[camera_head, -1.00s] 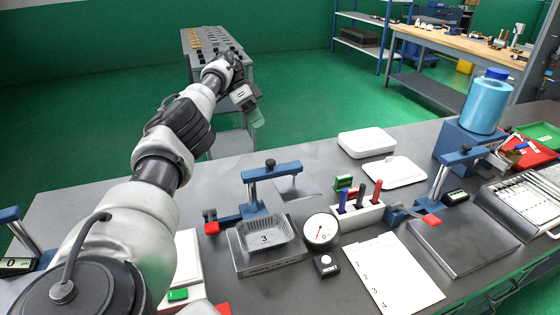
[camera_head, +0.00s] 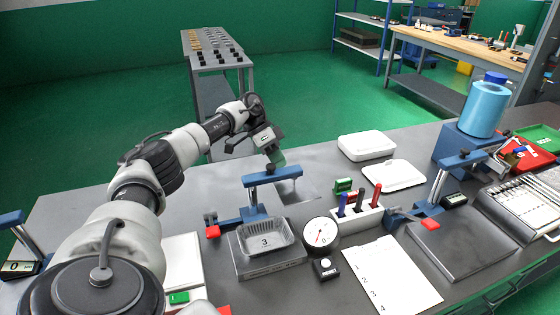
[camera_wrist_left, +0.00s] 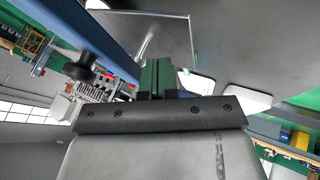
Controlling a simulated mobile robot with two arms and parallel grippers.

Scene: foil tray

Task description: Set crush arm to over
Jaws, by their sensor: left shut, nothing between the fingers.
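The crush arm (camera_head: 285,174) is a blue beam on a post, with a dark knob (camera_head: 270,166) on top. It stands behind the foil tray (camera_head: 265,246) marked 3, which sits on a grey block (camera_head: 270,266). The beam runs across behind the tray, not visibly above it. My left gripper (camera_head: 278,158) is shut and empty, close to the knob and beam. In the left wrist view its green fingers (camera_wrist_left: 163,78) show near the beam (camera_wrist_left: 100,35) and knob (camera_wrist_left: 80,68); contact is unclear. My right gripper is not in view.
A red-ended lever (camera_head: 212,231) is left of the tray. A round gauge (camera_head: 320,232) and a pen holder (camera_head: 357,218) stand to its right. Another blue arm (camera_head: 440,180) stands farther right. White trays (camera_head: 366,146) lie at the back.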

